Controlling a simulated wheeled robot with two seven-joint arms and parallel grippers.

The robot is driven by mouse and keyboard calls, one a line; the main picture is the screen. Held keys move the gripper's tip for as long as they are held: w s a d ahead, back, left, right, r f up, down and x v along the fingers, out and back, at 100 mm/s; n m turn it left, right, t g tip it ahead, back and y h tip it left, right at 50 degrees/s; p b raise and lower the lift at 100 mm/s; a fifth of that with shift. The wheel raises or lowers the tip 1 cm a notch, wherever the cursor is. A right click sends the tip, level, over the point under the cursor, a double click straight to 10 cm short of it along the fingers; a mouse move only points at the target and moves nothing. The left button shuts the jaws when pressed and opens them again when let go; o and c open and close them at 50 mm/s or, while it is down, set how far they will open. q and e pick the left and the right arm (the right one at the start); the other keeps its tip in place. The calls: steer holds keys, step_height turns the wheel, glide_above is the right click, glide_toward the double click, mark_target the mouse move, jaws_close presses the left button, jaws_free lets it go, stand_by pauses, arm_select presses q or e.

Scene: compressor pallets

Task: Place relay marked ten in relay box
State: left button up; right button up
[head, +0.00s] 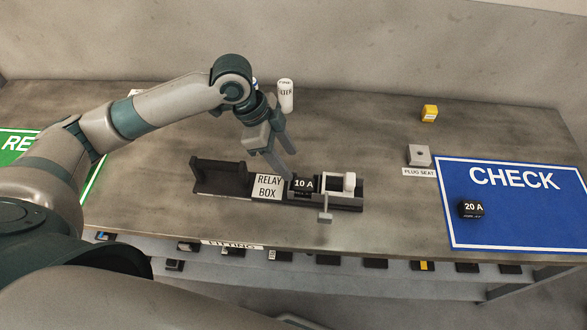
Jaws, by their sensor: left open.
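The black relay marked 10 A (303,184) sits in the left part of the relay box (345,201), a dark open holder at the middle of the table, beside the white RELAY BOX label (268,186). My left gripper (277,167) is open just above and to the left of this relay, fingers pointing down. I cannot tell whether a finger touches it. Another black relay, marked 20 A (471,208), lies on the blue CHECK mat (510,233). My right gripper is not in view.
A white piece (349,182) stands at the box's right end. A dark open holder (221,177) lies left of the label. A white cylinder (286,95) stands behind. A yellow block (429,113) and grey plug seat (419,155) are right. A shelf with several parts runs below the front edge.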

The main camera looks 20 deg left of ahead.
arm_select(q)
steer(key=shift+v, duration=1.15)
